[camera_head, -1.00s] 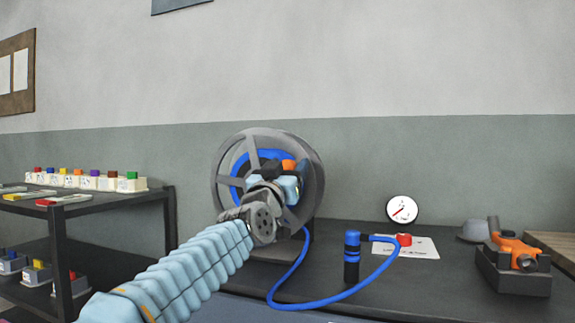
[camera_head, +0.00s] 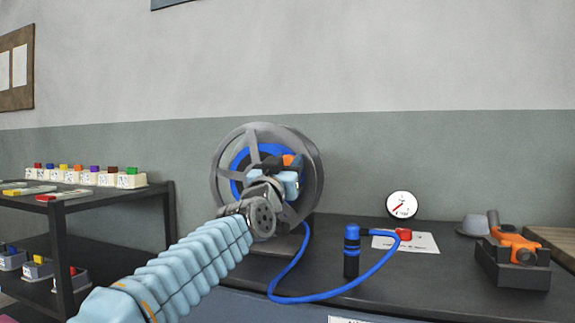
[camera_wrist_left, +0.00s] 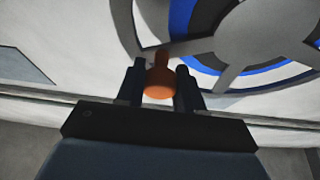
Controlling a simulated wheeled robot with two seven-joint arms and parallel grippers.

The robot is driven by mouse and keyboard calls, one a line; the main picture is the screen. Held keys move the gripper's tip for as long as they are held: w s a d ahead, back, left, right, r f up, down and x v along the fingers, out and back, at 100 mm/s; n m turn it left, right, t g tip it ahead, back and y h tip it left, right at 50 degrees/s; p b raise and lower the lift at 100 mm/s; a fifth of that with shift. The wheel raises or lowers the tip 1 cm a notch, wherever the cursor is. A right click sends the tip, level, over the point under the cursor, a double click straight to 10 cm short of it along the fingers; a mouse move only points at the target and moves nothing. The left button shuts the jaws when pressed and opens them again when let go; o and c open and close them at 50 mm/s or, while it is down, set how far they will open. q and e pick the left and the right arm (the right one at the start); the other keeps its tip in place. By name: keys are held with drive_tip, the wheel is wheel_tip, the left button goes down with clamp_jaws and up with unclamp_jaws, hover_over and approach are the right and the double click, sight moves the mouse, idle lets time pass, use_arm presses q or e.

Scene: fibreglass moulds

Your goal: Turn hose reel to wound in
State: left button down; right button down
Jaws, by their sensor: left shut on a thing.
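The hose reel (camera_head: 313,170) stands on the dark bench, with grey spoked flanges and blue hose (camera_head: 239,162) wound on its drum. Its orange crank knob (camera_head: 288,159) shows beside my left gripper (camera_head: 282,172). In the left wrist view, the orange knob (camera_wrist_left: 160,80) sits between the two dark fingers of my left gripper (camera_wrist_left: 161,75), which is shut on it. My gripper and wrist hide part of the reel's front. A length of blue hose (camera_head: 283,285) runs from the reel in a loop to the right. My right gripper is not in view.
A blue and black cylinder (camera_head: 351,250) stands by the hose loop. Behind it are a dial gauge (camera_head: 401,205) and a sheet (camera_head: 420,242) with a red item. An orange tool (camera_head: 514,245) sits on a dark block at right. A shelf (camera_head: 110,196) with small boxes stands left.

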use_arm(q)
drive_tip(key=shift+d+f+m+h+b, duration=0.15)
drive_tip(key=shift+f+m+h+b, duration=0.45)
drive_tip(key=shift+f+m+b, duration=0.5)
drive_tip(key=shift+s+d+f+m+g+h+p, duration=0.15)
drive_tip(key=shift+f+m+g+h, duration=0.4)
drive_tip(key=shift+m, duration=0.7)
drive_tip(key=shift+w+d+f+m+g+h+p, duration=0.1)
drive_tip(key=shift+f+m+g+h+p, duration=0.35)
drive_tip(key=shift+m, duration=0.85)
drive_tip(key=shift+s+d+f+m+g+h+p, duration=0.1)
drive_tip(key=shift+f+m+g+h, duration=0.5)
drive_tip(key=shift+m, duration=0.65)
drive_tip(key=shift+f, duration=0.15)
drive_tip(key=c, duration=0.7)
unclamp_jaws()
drive_tip(key=shift+c, duration=0.2)
